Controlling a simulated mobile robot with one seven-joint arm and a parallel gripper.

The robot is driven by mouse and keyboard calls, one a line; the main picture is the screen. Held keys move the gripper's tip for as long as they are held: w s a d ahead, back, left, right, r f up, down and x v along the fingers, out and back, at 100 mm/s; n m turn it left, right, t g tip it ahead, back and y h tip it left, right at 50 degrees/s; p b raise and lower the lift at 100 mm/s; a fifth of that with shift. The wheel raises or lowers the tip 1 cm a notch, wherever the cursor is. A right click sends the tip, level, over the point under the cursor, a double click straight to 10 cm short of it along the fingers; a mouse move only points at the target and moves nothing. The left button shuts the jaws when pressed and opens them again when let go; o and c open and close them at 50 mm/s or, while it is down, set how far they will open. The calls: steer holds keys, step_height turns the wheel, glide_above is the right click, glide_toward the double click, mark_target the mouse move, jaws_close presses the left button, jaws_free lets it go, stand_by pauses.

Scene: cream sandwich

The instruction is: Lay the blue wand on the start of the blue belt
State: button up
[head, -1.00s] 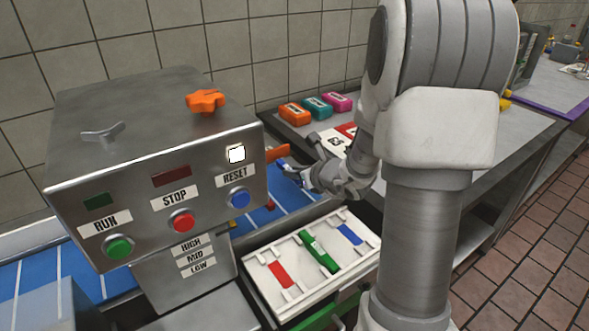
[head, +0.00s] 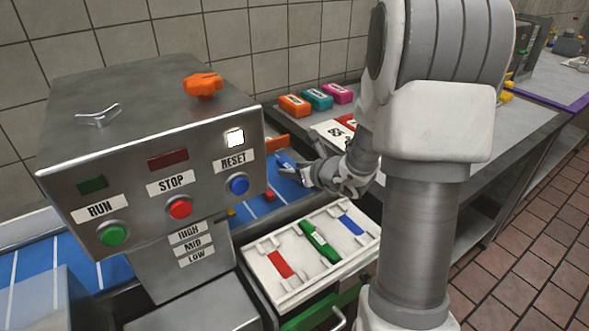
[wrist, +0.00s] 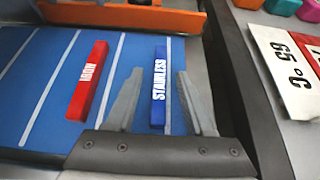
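The blue wand (wrist: 159,92), lettered STAINLESS, lies on the blue belt (wrist: 34,83) in the wrist view, roughly parallel to the white stripes and close to the belt's right end. A red wand (wrist: 88,82), lettered IRON, lies to its left, past a white stripe. My gripper (wrist: 158,98) is open, one finger on each side of the blue wand, with visible gaps on both sides.
A control box (head: 150,130) with buttons and an orange knob stands at left. A white tray (head: 262,268) in front holds a green wand (head: 318,240) between red and blue marked slots. An orange bar (wrist: 120,14) spans the belt. Coloured blocks (head: 318,98) and a numbered card (wrist: 284,60) sit beyond.

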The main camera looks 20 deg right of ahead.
steer(key=p+v, duration=0.2)
steer(key=v, duration=1.5)
steer(key=shift+s, duration=0.2)
steer(key=shift+r, duration=0.1)
